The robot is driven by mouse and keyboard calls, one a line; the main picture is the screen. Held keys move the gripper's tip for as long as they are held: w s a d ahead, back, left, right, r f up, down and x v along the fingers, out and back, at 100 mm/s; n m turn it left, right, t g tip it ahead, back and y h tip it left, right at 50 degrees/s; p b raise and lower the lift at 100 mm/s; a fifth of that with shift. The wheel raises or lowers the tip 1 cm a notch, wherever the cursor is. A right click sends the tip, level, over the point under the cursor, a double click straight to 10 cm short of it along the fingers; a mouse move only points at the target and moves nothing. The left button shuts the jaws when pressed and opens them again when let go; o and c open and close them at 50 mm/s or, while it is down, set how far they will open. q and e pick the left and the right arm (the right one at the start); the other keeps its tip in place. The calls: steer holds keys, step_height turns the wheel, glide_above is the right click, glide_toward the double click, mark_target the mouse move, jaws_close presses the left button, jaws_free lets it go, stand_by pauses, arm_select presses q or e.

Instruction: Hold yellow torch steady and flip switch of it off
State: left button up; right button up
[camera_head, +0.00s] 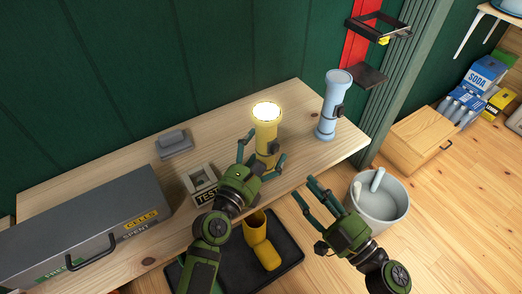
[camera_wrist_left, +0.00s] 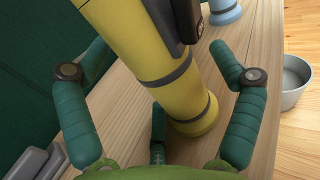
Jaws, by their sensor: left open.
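The yellow torch (camera_head: 266,130) stands upright on the wooden bench, its top glowing white. A dark switch block (camera_head: 274,148) is on its right side, partly seen at the top of the left wrist view (camera_wrist_left: 187,18). My left gripper (camera_head: 266,146) is open, with its fingers on either side of the torch's lower body. In the left wrist view the torch (camera_wrist_left: 155,60) stands between the spread fingers, with visible gaps to them. My right gripper (camera_head: 305,187) is open and empty, in front of the bench edge, to the right of the torch.
A light-blue torch (camera_head: 333,105) stands right of the yellow one. A TEST box (camera_head: 201,182), a small grey block (camera_head: 174,144) and a grey CELLS/SPENT case (camera_head: 85,222) are at left. Below are a black tray (camera_head: 289,235) with yellow parts and a white bucket (camera_head: 390,212).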

arm_select(q)
steer(key=c, duration=1.4)
steer(key=shift+c, duration=0.2)
arm_select(e)
jaws_close()
steer(key=s+d+n, duration=0.1)
steer(key=n, duration=0.4)
steer(key=s+d+r+n, duration=0.1)
steer(key=n, duration=0.4)
steer(key=s+d+n, duration=0.1)
steer(key=s+n, duration=0.1)
steer(key=n, duration=0.3)
steer(key=shift+s+d+r, duration=0.1)
steer(key=shift+d+r, duration=0.05)
steer(key=shift+d, duration=0.1)
